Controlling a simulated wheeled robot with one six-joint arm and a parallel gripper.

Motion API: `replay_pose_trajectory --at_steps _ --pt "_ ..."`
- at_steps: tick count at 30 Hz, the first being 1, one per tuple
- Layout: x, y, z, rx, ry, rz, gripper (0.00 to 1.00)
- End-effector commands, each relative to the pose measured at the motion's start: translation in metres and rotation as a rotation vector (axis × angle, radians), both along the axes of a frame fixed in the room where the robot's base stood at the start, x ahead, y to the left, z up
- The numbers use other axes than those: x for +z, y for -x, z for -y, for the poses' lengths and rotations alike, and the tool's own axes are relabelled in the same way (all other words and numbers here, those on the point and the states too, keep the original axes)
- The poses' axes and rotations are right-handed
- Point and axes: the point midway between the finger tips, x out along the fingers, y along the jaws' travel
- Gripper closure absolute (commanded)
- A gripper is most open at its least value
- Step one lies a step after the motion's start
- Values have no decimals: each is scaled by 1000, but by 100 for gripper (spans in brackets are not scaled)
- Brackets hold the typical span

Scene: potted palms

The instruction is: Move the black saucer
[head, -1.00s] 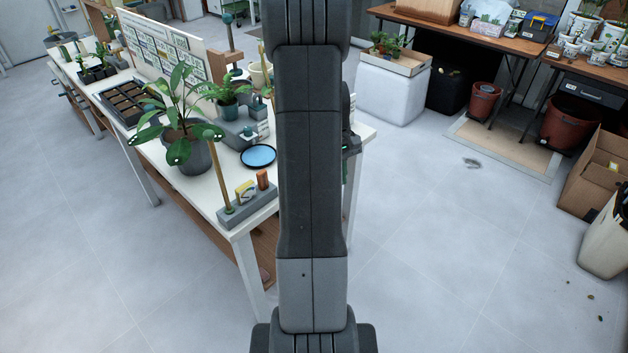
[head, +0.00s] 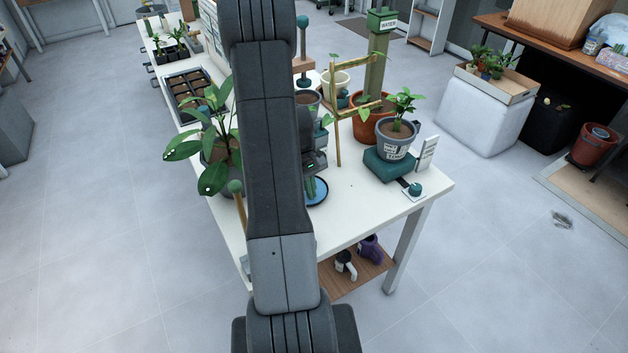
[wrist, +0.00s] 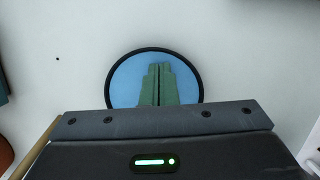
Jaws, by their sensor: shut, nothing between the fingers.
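The black saucer (head: 320,192) has a thin black rim and a light blue inside, and it lies flat on the white table. In the head view my arm hides its left part. In the wrist view the saucer (wrist: 125,86) is near the middle, with its lower part hidden behind my gripper's body. My gripper (wrist: 159,66) has green fingers, pressed together and empty, pointing at the saucer's inside. In the head view the fingers (head: 310,187) are over the saucer. I cannot tell whether they touch it.
The white table (head: 350,215) also holds a large-leaved plant (head: 210,140) left of my arm. A grey pot (head: 397,145) stands on a teal scale (head: 388,166) to the right, with a terracotta pot (head: 366,122) and bamboo trellis behind. Bare tabletop lies right of the saucer.

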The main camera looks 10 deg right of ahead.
Motion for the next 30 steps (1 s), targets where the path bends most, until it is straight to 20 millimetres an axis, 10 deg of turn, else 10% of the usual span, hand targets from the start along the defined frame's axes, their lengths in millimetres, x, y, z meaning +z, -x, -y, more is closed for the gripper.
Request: replay_pose_trajectory --at_steps 17,30 --pt "-14 5 3 0 0 0 100" --pt "-16 97 56 -5 0 0 100"
